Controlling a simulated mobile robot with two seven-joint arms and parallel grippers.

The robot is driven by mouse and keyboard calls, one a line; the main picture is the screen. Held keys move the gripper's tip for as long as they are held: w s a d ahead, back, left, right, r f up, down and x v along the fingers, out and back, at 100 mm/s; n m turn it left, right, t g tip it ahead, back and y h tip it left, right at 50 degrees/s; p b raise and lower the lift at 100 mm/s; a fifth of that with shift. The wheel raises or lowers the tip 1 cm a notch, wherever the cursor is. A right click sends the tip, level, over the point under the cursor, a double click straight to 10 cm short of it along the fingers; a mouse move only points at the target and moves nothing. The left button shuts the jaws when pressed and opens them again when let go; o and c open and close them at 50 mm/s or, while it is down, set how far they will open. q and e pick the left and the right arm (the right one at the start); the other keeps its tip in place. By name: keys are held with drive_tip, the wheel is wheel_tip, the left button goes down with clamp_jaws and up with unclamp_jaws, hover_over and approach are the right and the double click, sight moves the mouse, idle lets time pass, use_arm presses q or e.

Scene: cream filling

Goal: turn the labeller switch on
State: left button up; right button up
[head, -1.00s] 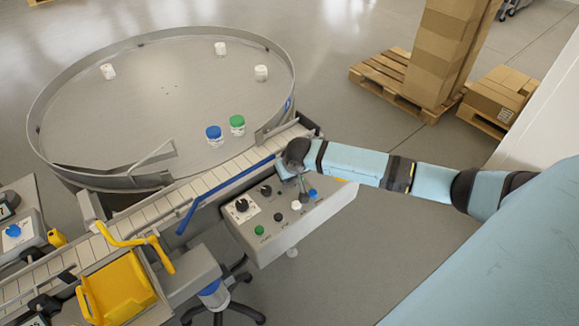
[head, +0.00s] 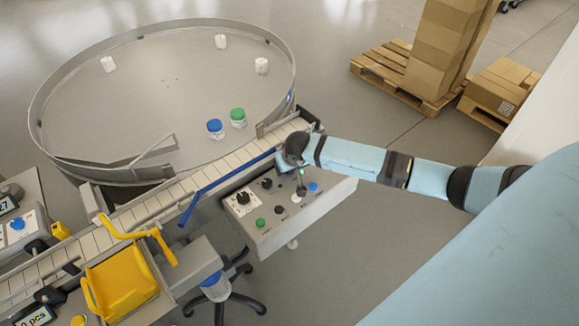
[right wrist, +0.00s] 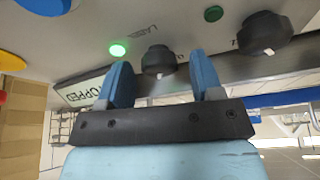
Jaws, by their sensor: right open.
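The grey control panel (head: 290,222) stands beside the conveyor in the head view. In the right wrist view, a black rotary knob (right wrist: 158,60) sits under partly readable lettering that begins "LABEL". A lit green lamp (right wrist: 117,50) is beside it. My right gripper (right wrist: 162,72) is open, with one blue finger on each side of this knob and visible gaps to it. In the head view my right gripper (head: 301,184) is over the far edge of the panel, and its wrist hides part of the panel there. My left gripper is not in view.
The conveyor (head: 215,172) with a blue rail (head: 225,182) runs beside the panel, next to the round table (head: 90,125).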

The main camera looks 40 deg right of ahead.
drive_tip(key=v, duration=1.3)
drive_tip(key=shift+s+r+b, duration=0.15)
drive_tip(key=shift+r+b, duration=0.2)
drive_tip(key=shift+b, duration=0.1)
